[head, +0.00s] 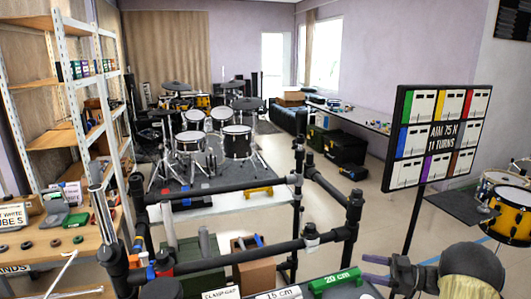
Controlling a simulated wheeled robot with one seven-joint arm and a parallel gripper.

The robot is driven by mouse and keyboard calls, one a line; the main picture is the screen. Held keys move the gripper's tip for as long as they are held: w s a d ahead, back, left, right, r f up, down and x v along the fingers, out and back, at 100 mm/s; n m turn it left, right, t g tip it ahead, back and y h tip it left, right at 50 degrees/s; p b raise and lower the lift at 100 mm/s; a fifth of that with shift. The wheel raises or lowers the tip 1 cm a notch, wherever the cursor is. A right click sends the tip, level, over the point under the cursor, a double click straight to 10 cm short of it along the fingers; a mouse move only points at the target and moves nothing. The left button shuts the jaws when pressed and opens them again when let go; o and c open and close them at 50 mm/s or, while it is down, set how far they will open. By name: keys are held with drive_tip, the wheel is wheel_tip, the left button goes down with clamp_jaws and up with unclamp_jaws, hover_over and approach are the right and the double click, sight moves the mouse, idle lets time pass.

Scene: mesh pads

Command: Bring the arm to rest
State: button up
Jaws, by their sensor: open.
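My gripper (374,269) is at the lower right, its two dark fingers pointing left and apart, with nothing seen between them. A rounded grey and tan part of my arm (470,270) is behind it to the right. The rest of my arm is cut off by the frame's bottom edge.
A black pipe frame (225,187) stands in front, left of my gripper. A sign board on a post (437,137) rises just behind my gripper. Wooden shelves (75,135) line the left side. A drum kit (238,142) stands farther back. Open floor (375,215) lies between frame and sign.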

drive_tip(key=w+a+r+m+t+h, duration=0.5)
drive_tip(key=w+r+t+h, duration=0.15)
drive_tip(key=w+h, duration=0.25)
drive_tip(key=s+a+f+m+g+h, duration=0.2)
drive_tip(key=s+a+m+g+h, duration=0.1)
drive_tip(key=s, duration=0.8)
drive_tip(key=s+a+f+m+g+h, duration=0.2)
drive_tip(key=s+a+f+m+g, duration=0.15)
drive_tip(key=s, duration=0.75)
drive_tip(key=s+a+f+m+g+h, duration=0.1)
drive_tip(key=s+a+m+g+h, duration=0.25)
drive_tip(key=s, duration=0.75)
wheel_tip(320, 180, up, 13)
drive_tip(key=n+p, duration=0.1)
drive_tip(key=p, duration=1.2)
drive_tip(key=shift+w, duration=0.15)
drive_tip(key=shift+w+d+r+y, duration=0.1)
drive_tip(key=shift+y, duration=0.15)
